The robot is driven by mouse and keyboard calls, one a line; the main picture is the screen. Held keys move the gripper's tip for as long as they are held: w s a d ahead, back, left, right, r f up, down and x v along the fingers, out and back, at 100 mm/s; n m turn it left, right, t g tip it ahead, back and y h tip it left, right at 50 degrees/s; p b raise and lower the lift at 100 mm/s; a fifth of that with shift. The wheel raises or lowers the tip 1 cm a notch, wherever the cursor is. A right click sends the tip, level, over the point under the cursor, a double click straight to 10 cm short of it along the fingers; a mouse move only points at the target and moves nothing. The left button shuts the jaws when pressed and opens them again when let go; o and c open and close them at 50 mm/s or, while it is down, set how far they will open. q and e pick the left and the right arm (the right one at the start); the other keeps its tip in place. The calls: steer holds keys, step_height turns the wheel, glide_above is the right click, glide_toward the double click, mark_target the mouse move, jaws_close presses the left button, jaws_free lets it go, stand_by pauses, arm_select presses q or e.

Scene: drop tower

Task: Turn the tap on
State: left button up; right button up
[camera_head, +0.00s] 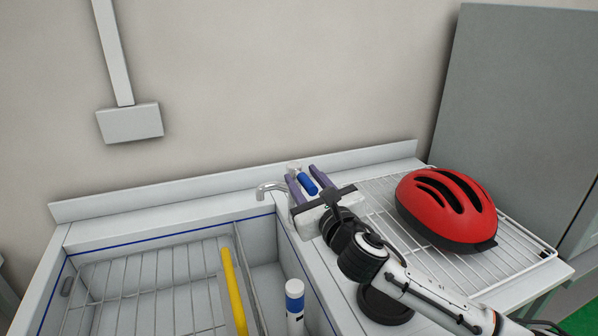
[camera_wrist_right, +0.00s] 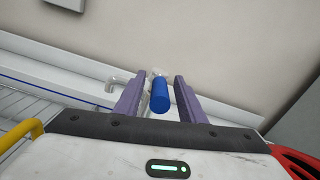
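The tap has a curved metal spout (camera_head: 270,188) at the back edge of the sink and a blue handle (camera_head: 307,183) to its right. In the right wrist view the blue handle (camera_wrist_right: 160,96) stands between the two purple fingers, with a gap on each side. My right gripper (camera_head: 306,177) is open around the handle; I see no contact. The spout also shows in the right wrist view (camera_wrist_right: 114,84), left of the fingers. The tap's base is hidden behind my gripper. My left gripper is not in view.
A red helmet (camera_head: 445,208) sits on the wire rack (camera_head: 522,250) to the right. The sink holds a wire rack (camera_head: 150,290), a yellow bar (camera_head: 233,290) and a white bottle with a blue band (camera_head: 295,305). A wall (camera_head: 290,80) rises behind the tap.

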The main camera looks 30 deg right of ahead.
steer(key=shift+x, duration=1.45)
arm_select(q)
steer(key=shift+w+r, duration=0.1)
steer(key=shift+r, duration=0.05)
arm_select(e)
steer(key=shift+c, duration=0.8)
jaws_close()
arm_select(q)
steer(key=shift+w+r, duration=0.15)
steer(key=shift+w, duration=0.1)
